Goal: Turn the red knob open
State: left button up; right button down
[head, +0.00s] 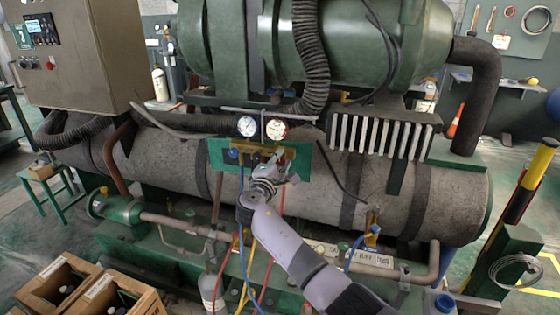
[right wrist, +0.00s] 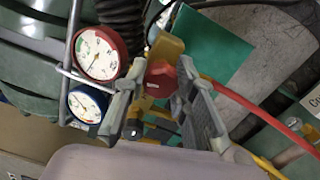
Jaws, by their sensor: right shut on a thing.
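The red knob (right wrist: 160,78) sits on the brass manifold (right wrist: 168,45) in the right wrist view. My right gripper (right wrist: 166,82) has its two grey fingers on either side of the knob and is shut on it. In the head view my right gripper (head: 287,170) reaches the right end of the manifold (head: 258,150), and I cannot make out the knob there. Above the manifold are a blue-rimmed gauge (head: 247,126) and a red-rimmed gauge (head: 276,130). My left gripper is not in view.
A green plate (head: 218,155) is behind the manifold. Blue, yellow and red hoses (head: 246,245) hang below it. A large grey cylinder (head: 440,195) runs behind. Wooden crates (head: 60,282) stand at the lower left, and a yellow-black post (head: 527,180) at the right.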

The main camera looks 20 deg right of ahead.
jog(key=c, duration=1.3)
grip_release()
jog(key=shift+a, duration=0.1)
jog(key=v, duration=1.2)
